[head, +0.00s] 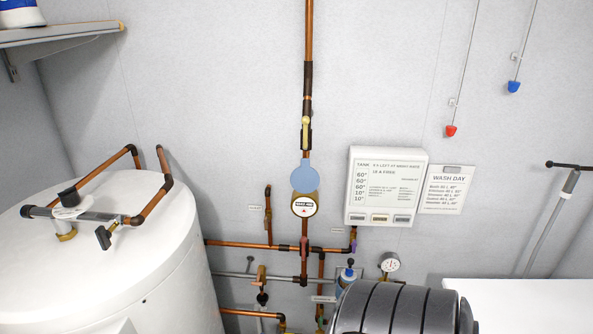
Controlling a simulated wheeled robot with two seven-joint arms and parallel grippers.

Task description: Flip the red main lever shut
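A copper pipe (309,40) runs down the wall in the middle of the head view. A pale yellow lever (305,133) stands upright along it, above a round meter (305,206) with a raised blue lid (305,177). Neither of my grippers is in view.
A white tank (170,270) with pipes and a lever on top fills the lower left. A dark grey banded cylinder (385,310) covers the bottom centre right. A white panel (386,187) and a gauge (389,262) are on the wall. Red (450,131) and blue (514,87) pulls hang on cords.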

